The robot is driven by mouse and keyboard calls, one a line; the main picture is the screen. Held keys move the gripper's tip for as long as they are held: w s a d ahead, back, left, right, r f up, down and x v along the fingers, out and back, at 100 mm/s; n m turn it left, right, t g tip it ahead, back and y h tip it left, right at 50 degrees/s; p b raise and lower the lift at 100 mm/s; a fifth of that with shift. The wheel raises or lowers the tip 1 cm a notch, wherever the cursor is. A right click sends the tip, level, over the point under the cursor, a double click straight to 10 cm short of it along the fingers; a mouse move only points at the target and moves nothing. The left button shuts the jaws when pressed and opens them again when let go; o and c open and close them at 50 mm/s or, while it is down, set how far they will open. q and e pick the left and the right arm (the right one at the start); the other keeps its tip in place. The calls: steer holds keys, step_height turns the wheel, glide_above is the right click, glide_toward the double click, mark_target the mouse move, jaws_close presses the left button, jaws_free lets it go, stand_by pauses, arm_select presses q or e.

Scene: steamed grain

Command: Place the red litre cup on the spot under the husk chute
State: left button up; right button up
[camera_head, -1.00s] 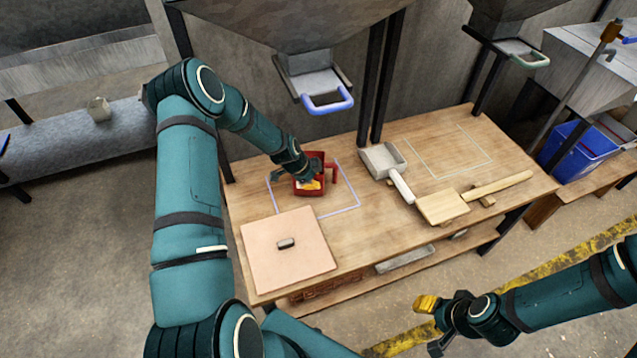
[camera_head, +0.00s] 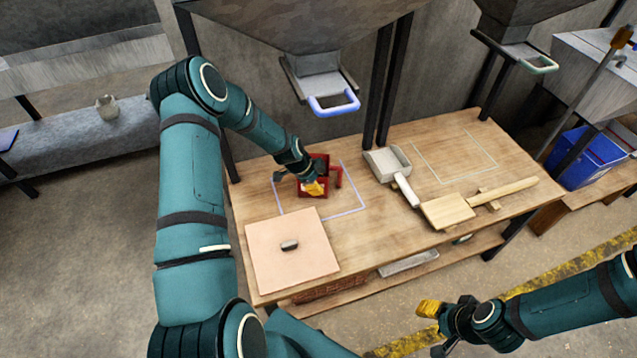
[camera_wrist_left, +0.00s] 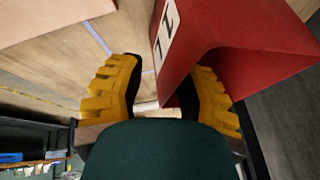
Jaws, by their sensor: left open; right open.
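The red litre cup (camera_head: 319,163) stands on the wooden table, inside the blue-outlined square (camera_head: 349,212) below the chute with the blue handle (camera_head: 333,104). Its handle points right. My left gripper (camera_head: 298,182) is open at the cup's near left side, and its yellow finger pad covers part of the cup. In the left wrist view the red cup wall (camera_wrist_left: 225,55), with a black-and-white label, is beside the right finger. The other finger of the left gripper (camera_wrist_left: 158,95) is clear of the cup. My right gripper (camera_head: 433,328) is open and empty in front of the table.
A pink board (camera_head: 291,262) with a small dark object lies at front left. A grey scoop (camera_head: 386,164) and a wooden mallet (camera_head: 448,211) lie right of the cup. A pale outlined square (camera_head: 455,158) at back right is empty, near a green-handled chute (camera_head: 541,66).

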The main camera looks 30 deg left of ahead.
arm_select(q)
steer(key=p+v, duration=0.2)
steer(key=v, duration=0.8)
steer(key=shift+s+r, duration=0.2)
steer(key=shift+r, duration=0.2)
arm_select(e)
steer(key=shift+s+r, duration=0.25)
steer(key=shift+r, duration=0.85)
arm_select(q)
steer(key=shift+a, duration=0.1)
